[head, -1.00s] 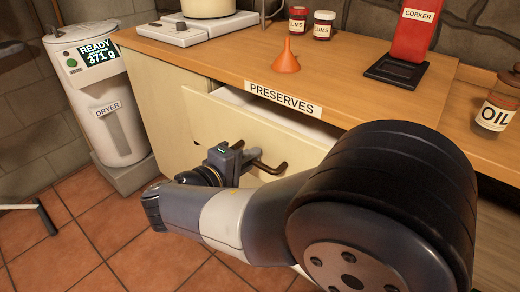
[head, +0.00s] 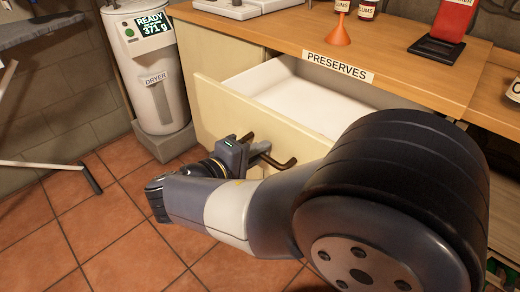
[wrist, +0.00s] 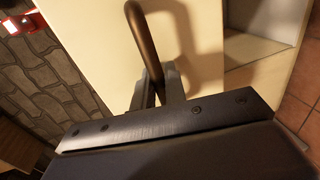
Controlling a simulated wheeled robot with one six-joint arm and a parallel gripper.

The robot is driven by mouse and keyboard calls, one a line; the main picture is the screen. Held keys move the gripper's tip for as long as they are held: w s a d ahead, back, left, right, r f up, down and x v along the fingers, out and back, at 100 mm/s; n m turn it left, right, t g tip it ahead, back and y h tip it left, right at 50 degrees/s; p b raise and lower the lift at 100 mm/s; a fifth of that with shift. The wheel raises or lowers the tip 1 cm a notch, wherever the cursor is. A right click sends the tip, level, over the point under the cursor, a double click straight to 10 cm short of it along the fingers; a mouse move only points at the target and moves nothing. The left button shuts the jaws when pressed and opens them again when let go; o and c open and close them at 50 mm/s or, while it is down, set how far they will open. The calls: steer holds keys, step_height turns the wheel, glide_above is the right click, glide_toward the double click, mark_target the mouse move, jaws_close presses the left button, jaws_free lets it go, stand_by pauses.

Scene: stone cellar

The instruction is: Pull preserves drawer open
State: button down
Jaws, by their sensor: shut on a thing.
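The preserves drawer (head: 215,112) is a cream drawer below the counter's "PRESERVES" label (head: 338,66). It stands well open, and its white inside shows empty where visible. Its dark bar handle (head: 284,163) is on the front panel. My gripper (head: 246,152) is shut on the handle at its left part in the head view. In the wrist view the handle (wrist: 145,45) runs down between my gripper's fingers (wrist: 156,86). My arm hides the drawer's lower right front in the head view.
A white dryer (head: 155,75) reading "371 g" stands left of the cabinet.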

steer(key=c, duration=1.8)
jaws_free()
steer(key=shift+s, duration=0.1)
steer(key=shift+p+v, duration=1.55)
steer(key=shift+v, duration=3.8)
steer(key=shift+f, duration=0.1)
